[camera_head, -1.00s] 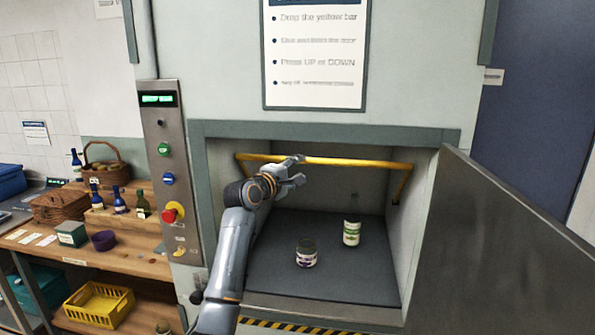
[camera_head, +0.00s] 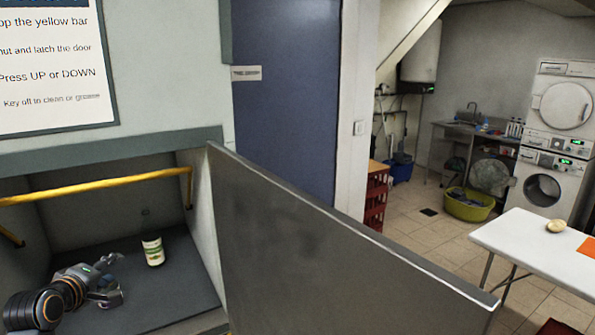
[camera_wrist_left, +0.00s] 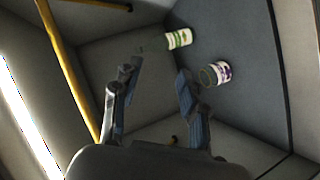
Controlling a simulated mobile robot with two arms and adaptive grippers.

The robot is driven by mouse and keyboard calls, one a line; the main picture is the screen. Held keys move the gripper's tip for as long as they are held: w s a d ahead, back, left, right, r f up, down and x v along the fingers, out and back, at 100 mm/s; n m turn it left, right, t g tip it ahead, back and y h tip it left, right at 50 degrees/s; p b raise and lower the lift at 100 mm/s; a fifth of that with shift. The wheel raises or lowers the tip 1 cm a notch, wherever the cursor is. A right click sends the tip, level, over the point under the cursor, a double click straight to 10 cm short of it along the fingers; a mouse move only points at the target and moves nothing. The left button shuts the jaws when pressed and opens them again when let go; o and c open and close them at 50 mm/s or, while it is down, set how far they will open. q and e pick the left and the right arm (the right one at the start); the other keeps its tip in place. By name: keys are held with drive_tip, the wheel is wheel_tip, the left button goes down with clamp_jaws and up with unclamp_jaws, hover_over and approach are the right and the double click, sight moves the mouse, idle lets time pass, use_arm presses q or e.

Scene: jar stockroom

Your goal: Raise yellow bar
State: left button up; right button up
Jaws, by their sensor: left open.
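The yellow bar (camera_head: 95,186) runs across the upper part of the lift opening, its right end bent down by the side wall. In the left wrist view the yellow bar (camera_wrist_left: 68,72) runs down the left side, apart from the fingers. My left gripper (camera_head: 112,278) is inside the compartment, below the bar and left of the bottle. In the wrist view its fingers (camera_wrist_left: 157,76) are spread with nothing between them. My right gripper is not in view.
A white-labelled bottle (camera_head: 153,252) stands on the dark compartment floor; a jar (camera_wrist_left: 216,73) shows near it in the wrist view. The open grey metal door (camera_head: 320,260) stands to the right. Beyond are a white table (camera_head: 545,245) and stacked washers (camera_head: 560,125).

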use_arm(q)
drive_tip(key=s+d+f+m+g+h, duration=0.1)
drive_tip(key=s+d+f+m+g, duration=0.55)
drive_tip(key=s+d+f, duration=1)
drive_tip(key=s+d+f+m+g, duration=0.1)
drive_tip(key=s+d+f+m, duration=0.15)
drive_tip(key=s, duration=0.45)
drive_tip(key=s+d+f+m+g, duration=0.1)
drive_tip(key=s+d+f+m, duration=0.15)
drive_tip(key=s, duration=0.45)
drive_tip(key=s+d+f+m+g, duration=0.1)
drive_tip(key=s+d+m+g, duration=0.2)
drive_tip(key=s, duration=0.5)
wheel_tip(320, 180, down, 30)
drive_tip(key=s+m+b, duration=0.1)
drive_tip(key=b, duration=0.2)
drive_tip(key=s+a+f+b, duration=0.1)
drive_tip(key=s+f, duration=0.7)
drive_tip(key=f, duration=0.1)
drive_tip(key=s+a+f+g+b, duration=0.1)
drive_tip(key=s+a+f, duration=0.1)
drive_tip(key=s+f, duration=0.6)
drive_tip(key=shift+s+a+f, duration=0.3)
drive_tip(key=shift+s+f, duration=0.05)
drive_tip(key=shift+f, duration=0.05)
